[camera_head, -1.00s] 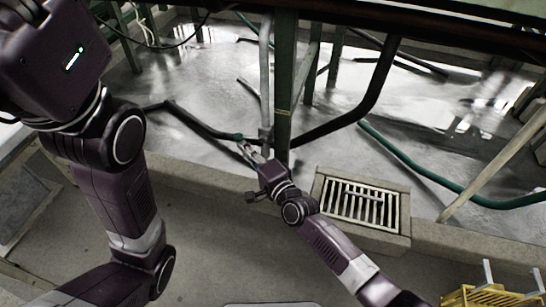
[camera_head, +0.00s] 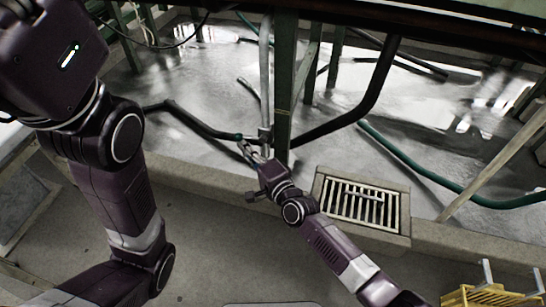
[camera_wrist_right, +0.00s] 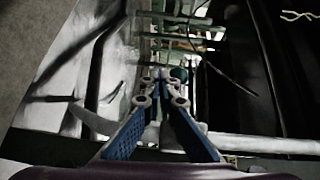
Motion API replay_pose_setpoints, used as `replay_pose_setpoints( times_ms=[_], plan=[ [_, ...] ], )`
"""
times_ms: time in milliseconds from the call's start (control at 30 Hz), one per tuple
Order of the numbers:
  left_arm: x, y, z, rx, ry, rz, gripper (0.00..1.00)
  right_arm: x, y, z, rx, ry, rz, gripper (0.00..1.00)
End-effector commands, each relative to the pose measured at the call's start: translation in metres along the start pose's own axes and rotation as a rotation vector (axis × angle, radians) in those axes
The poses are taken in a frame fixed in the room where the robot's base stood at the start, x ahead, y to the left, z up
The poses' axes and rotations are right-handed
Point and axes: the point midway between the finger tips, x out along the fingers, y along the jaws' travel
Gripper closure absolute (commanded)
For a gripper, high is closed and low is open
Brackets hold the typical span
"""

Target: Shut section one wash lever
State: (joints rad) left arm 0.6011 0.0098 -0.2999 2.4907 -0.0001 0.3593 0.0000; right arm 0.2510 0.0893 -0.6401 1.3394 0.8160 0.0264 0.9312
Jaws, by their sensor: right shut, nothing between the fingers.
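My right gripper (camera_head: 246,145) reaches to the foot of a thin grey upright pipe (camera_head: 265,75), just left of a green post. It is shut and empty. In the right wrist view its blue-sided fingers (camera_wrist_right: 160,80) come together ahead. A small green part (camera_head: 238,137), which may be the wash lever, shows at the fingertips; a round green part also shows just right of the fingertips in the wrist view (camera_wrist_right: 179,73). I cannot tell whether the fingers touch it or how the lever is set. My left arm fills the left side; its gripper is out of view.
The green post (camera_head: 284,90) stands right beside the right gripper. A black pipe (camera_head: 365,95) bends down behind it, and a green hose (camera_head: 420,170) lies to the right. A drain grate (camera_head: 360,203) and low concrete kerb lie in front. A yellow crate (camera_head: 490,296) is bottom right.

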Motion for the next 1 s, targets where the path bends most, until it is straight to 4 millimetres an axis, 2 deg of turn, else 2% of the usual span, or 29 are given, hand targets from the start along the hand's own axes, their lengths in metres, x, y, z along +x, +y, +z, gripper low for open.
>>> replay_pose_setpoints(
  times_ms=[267,433,567,800,1000],
  plan=[
    [-0.003,-0.001,0.003,0.000,-0.011,-0.003,0.55,0.000,-0.002,-0.002,0.000,0.003,-0.004,1.00],
    [-0.002,-0.001,0.002,0.000,-0.008,-0.002,0.55,-0.011,-0.001,-0.001,0.002,0.002,-0.003,1.00],
    [-0.002,0.000,0.002,0.000,-0.007,-0.002,0.55,-0.032,0.001,-0.001,0.002,0.002,0.000,1.00],
    [-0.001,0.000,0.002,-0.001,-0.006,-0.002,0.55,-0.083,0.002,-0.001,0.000,0.001,0.002,1.00],
    [-0.001,0.000,0.002,-0.001,-0.006,-0.001,0.55,-0.111,0.001,-0.001,-0.001,0.001,0.002,1.00]
  ],
)
